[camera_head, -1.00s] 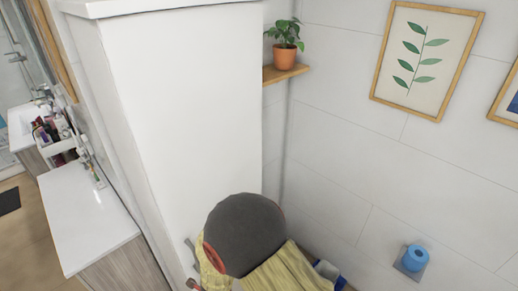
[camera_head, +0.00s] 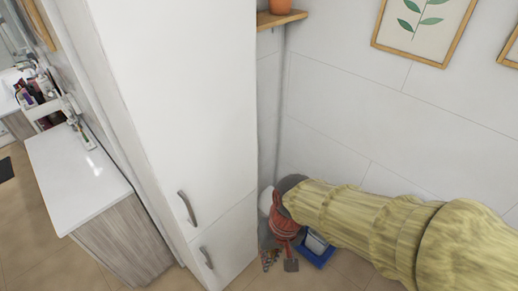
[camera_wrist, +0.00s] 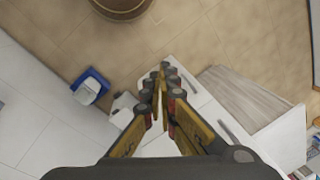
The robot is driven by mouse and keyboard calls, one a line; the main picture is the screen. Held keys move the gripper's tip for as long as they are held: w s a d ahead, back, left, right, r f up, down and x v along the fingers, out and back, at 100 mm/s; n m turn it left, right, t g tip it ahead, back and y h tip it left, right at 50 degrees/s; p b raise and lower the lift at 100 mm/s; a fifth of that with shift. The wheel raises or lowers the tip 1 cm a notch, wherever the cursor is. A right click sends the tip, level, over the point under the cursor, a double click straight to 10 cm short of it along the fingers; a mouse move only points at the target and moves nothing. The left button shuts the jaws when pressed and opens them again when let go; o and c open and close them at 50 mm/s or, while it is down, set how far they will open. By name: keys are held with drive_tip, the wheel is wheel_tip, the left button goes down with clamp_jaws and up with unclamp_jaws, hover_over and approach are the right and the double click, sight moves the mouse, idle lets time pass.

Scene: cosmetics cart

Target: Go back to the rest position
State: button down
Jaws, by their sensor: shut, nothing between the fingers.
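My gripper (camera_head: 280,264) hangs low in the head view, between the tall white cabinet (camera_head: 185,110) and the tiled wall (camera_head: 340,120). My yellow-sleeved arm reaches it from the right edge. In the wrist view my gripper (camera_wrist: 161,70) has its fingers drawn together with nothing between them. The floor and the white cabinet front (camera_wrist: 190,85) lie beyond the fingertips. Any contact with the cabinet cannot be told.
A blue bin (camera_head: 314,252) stands on the floor by the wall, near my gripper; it also shows in the wrist view (camera_wrist: 90,86). A white-topped counter (camera_head: 75,175) stands at left, with a caddy of bottles (camera_head: 36,90) behind. A shelf (camera_head: 281,18) hangs above.

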drive_tip(key=d+r+m+t+h+b, duration=0.1)
drive_tip(key=d+r+t+b, duration=0.2)
drive_tip(key=d, duration=0.5)
drive_tip(key=s+d+r+m+t+b, duration=0.1)
drive_tip(key=d+r+t+b, duration=0.2)
drive_tip(key=d+b, duration=0.2)
drive_tip(key=shift+d+h, duration=0.4)
drive_tip(key=shift+d, duration=1.4)
drive_tip(key=shift+s+r, duration=0.1)
drive_tip(key=shift+s, duration=0.05)
